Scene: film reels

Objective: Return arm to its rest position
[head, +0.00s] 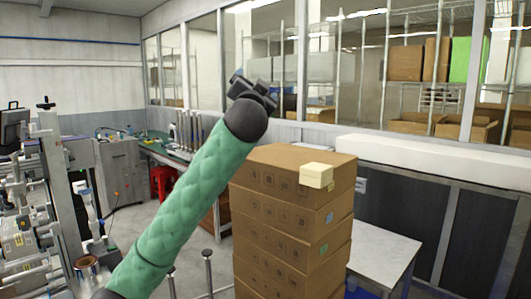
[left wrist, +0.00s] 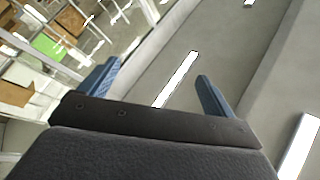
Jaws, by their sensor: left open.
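My left arm, in a green quilted sleeve, reaches up from the bottom left of the head view. My left gripper (head: 254,86) is at its end, raised in front of the windows and tilted upward. In the left wrist view its two blue fingertips (left wrist: 158,86) stand wide apart with nothing between them. Beyond them are the ceiling and its strip lights. My right gripper is in neither view.
A white table (head: 385,252) is at the right. Machinery (head: 60,190) fills the left. Shelves with boxes (head: 405,62) are behind the windows.

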